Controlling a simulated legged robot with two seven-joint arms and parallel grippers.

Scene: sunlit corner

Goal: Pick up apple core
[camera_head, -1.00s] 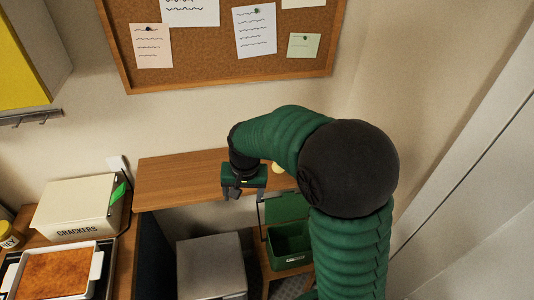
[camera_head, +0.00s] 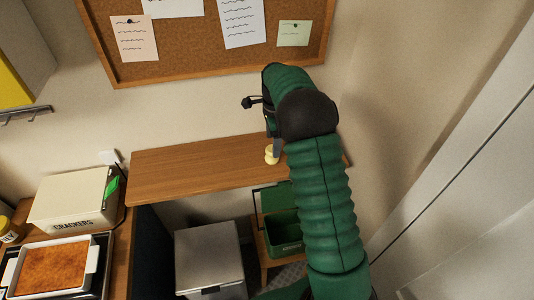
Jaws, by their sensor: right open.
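The apple core (camera_head: 271,154) is a small pale yellow piece on the wooden shelf (camera_head: 190,168), near its right part. My right gripper (camera_head: 273,146) is at the apple core, pointing down, with a grey finger showing just above and beside it. The gripper is open; my green arm and its dark joint hide much of it. I cannot tell whether the fingers touch the core. My left gripper is not in view.
A green bin (camera_head: 284,232) with its lid up stands below the shelf, beside a grey box (camera_head: 208,258). A crackers box (camera_head: 72,198) and a baking dish (camera_head: 55,268) are at the left. A corkboard (camera_head: 205,45) hangs behind. The shelf's left part is clear.

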